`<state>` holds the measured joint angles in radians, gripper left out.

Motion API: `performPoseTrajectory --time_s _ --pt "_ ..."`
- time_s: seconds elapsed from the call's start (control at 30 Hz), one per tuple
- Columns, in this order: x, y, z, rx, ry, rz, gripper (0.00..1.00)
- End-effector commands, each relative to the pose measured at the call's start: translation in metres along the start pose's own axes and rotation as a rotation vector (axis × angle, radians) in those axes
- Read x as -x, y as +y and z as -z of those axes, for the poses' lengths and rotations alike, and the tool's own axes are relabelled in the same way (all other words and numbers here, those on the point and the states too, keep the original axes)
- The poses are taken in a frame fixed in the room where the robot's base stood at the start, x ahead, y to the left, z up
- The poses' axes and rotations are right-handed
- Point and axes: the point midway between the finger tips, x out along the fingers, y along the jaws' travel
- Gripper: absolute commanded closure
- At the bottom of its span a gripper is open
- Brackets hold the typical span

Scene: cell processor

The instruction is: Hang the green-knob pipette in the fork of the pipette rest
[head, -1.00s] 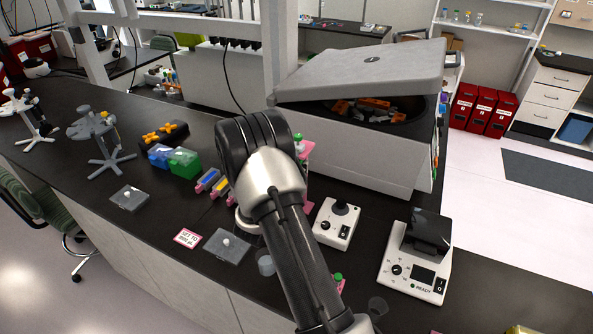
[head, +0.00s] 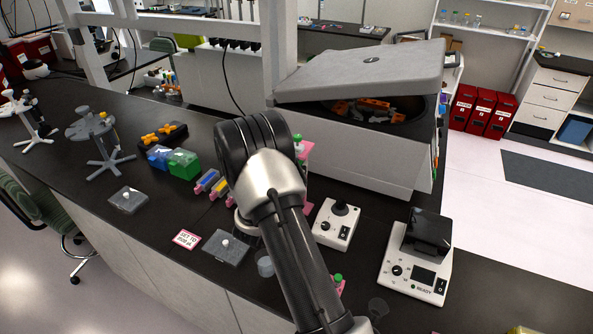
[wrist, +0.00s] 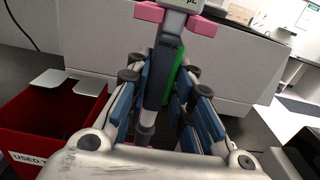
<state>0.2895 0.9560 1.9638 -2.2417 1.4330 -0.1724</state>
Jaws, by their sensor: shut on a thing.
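My gripper (wrist: 163,88) is shut on the dark body of the pipette (wrist: 162,62), with its blue-padded fingers on either side. A green strip shows along the pipette's right side, and a pale display head marked µL is at the top. Pink prongs (wrist: 202,25) show on both sides just below this head, apparently the rest's fork; I cannot tell whether the pipette bears on them. In the head view the green knob (head: 298,138) shows beside a pink part (head: 307,149), just right of my arm. My arm hides the gripper and most of the pipette there.
A red bin (wrist: 40,125) labelled "USED T..." stands left in the wrist view. The large lidded grey machine (head: 350,145) stands behind the arm. A joystick box (head: 336,222) and a "READY" device (head: 414,270) stand right. A grey pipette carousel (head: 97,135) stands left.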

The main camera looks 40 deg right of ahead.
Motion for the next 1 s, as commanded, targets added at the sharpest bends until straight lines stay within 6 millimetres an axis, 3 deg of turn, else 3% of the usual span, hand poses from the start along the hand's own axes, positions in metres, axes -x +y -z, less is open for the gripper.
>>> performPoseTrajectory --time_s 0.13,0.17,0.5,0.83,1.0 --pt "0.001 -0.001 0.003 0.002 0.006 0.000 0.85" --pt "0.001 -0.001 0.003 0.002 0.006 0.000 0.78" --pt "0.000 0.000 0.001 0.001 0.003 0.000 0.55" --pt "0.002 0.000 0.001 0.001 0.003 -0.001 0.55" --pt "0.022 0.001 0.001 0.002 0.003 -0.003 0.55"
